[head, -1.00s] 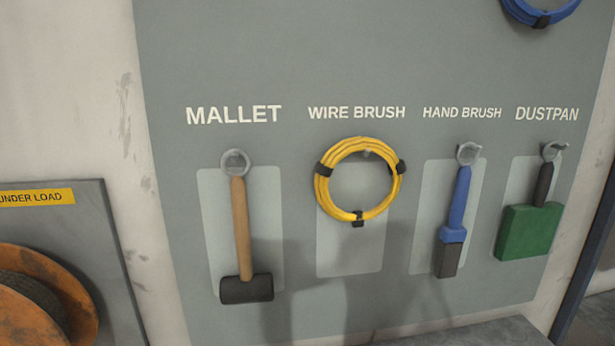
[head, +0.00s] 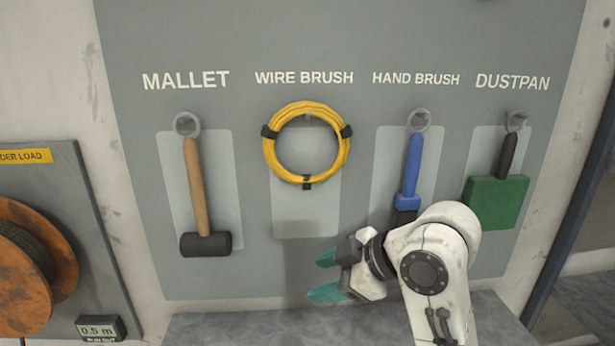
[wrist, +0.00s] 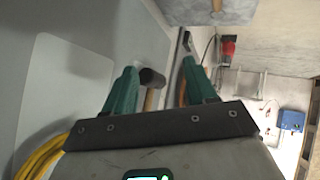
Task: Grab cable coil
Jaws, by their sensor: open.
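The yellow cable coil (head: 307,180) with black ties hangs on a hook on the grey board, under the label WIRE BRUSH. It also shows at the lower left edge of the wrist view (wrist: 42,158), only in part. My gripper (head: 324,275) is open and empty, with teal fingers, below the coil and apart from it, pointing left in the head view. In the wrist view the two teal fingers (wrist: 152,92) stand apart with nothing held between them.
A mallet (head: 193,185) hangs left of the coil. A hand brush (head: 411,170) and a green dustpan (head: 497,202) hang to the right, the brush partly behind my arm. An orange reel (head: 22,285) stands at far left. A grey surface (head: 240,326) lies below the board.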

